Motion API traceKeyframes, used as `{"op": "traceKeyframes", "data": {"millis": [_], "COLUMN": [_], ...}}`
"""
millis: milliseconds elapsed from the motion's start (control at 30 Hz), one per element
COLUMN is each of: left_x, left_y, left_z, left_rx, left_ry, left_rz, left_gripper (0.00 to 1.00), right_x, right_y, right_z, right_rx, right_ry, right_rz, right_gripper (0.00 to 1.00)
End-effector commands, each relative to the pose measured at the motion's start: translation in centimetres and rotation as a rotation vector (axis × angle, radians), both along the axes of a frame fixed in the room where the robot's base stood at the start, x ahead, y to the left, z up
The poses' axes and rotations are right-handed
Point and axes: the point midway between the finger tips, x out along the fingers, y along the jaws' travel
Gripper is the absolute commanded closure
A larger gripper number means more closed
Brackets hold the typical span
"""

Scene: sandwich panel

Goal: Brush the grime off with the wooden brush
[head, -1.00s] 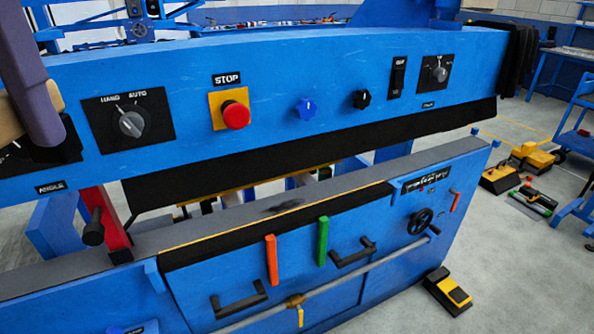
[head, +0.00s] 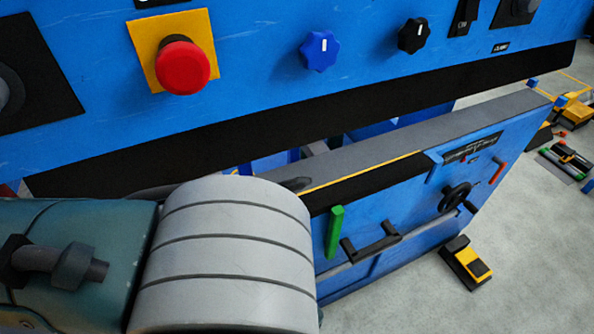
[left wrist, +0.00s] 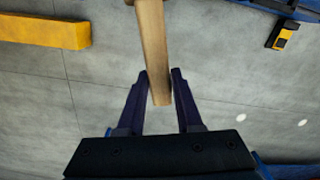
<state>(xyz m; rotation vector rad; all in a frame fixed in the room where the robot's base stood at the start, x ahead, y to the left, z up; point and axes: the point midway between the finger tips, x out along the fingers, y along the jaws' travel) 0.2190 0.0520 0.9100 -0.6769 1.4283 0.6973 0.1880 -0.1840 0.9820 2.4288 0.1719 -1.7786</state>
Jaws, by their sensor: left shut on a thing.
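My left gripper (left wrist: 161,86) shows in the left wrist view, its two dark fingers shut on the pale wooden handle of the brush (left wrist: 152,40). The handle runs up out of the top of that view, so the bristles are hidden. In the head view my left arm fills the lower left, and neither the gripper nor the brush shows. A dark smudge of grime (head: 296,183) lies on the grey ledge (head: 430,127) of the blue machine, just beyond my arm, which may hide part of it. My right gripper is in neither view.
The blue upper panel carries a red stop button (head: 183,66), a blue knob (head: 319,50) and a black knob (head: 414,35) above the ledge. A green lever (head: 334,232), black handle (head: 371,243) and handwheel (head: 454,198) stick out below. A yellow-black pedal (head: 466,262) stands on the floor.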

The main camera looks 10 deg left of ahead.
Motion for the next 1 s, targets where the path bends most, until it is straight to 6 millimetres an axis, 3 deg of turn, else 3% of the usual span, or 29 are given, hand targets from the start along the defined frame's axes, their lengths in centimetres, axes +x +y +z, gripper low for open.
{"op": "traceKeyframes", "data": {"millis": [100,267,1000], "left_x": [-1.9,-2.3,5.0], "left_y": [-1.3,-1.6,3.7], "left_z": [-1.7,-2.4,-5.0], "left_rx": [0.001,0.005,0.009], "left_ry": [-0.001,-0.007,-0.008], "left_rz": [-0.175,-0.260,-0.255], "left_gripper": [1.00,1.00,1.00], "right_x": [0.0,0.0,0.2], "right_y": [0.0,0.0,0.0], "right_z": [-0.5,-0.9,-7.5], "right_rx": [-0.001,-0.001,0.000], "right_ry": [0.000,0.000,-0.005], "right_rz": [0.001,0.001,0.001], "right_gripper": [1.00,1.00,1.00]}}
